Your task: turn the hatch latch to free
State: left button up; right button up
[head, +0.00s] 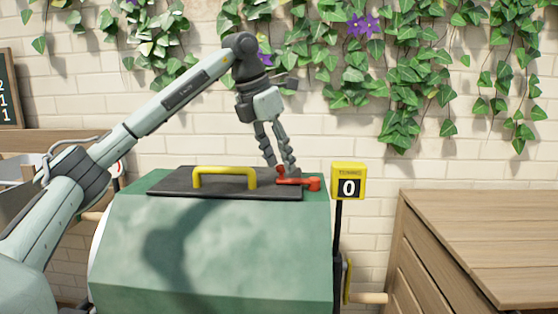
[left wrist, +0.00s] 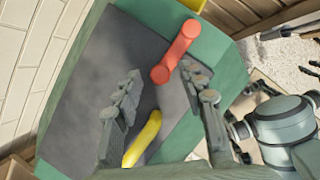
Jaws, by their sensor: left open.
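The red hatch latch (head: 299,182) lies at the right end of the dark hatch plate (head: 170,185), on top of the green drum (head: 250,245). Its rounded end reaches past the plate's edge over the green shell. A yellow handle (head: 225,172) stands on the plate. My left gripper (head: 282,168) is open above the latch, fingers pointing down. In the left wrist view, the latch (left wrist: 177,50) shows just beyond my left fingertips (left wrist: 165,84), its near end roughly between them. I cannot tell whether a finger touches it. I cannot make out my right gripper.
A yellow counter box (head: 348,181) showing 0 stands on a dark post close right of the latch. A wooden cabinet (head: 480,240) stands at the right. Ivy (head: 420,80) hangs on the brick wall behind. The air above the drum's left half is crossed by my left arm.

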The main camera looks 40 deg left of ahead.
pick_arm(q)
jog(key=shift+w+f, duration=0.1)
jog(key=shift+f, duration=0.05)
jog(key=shift+c, duration=0.4)
grip_shut()
jog(key=shift+d, duration=0.15)
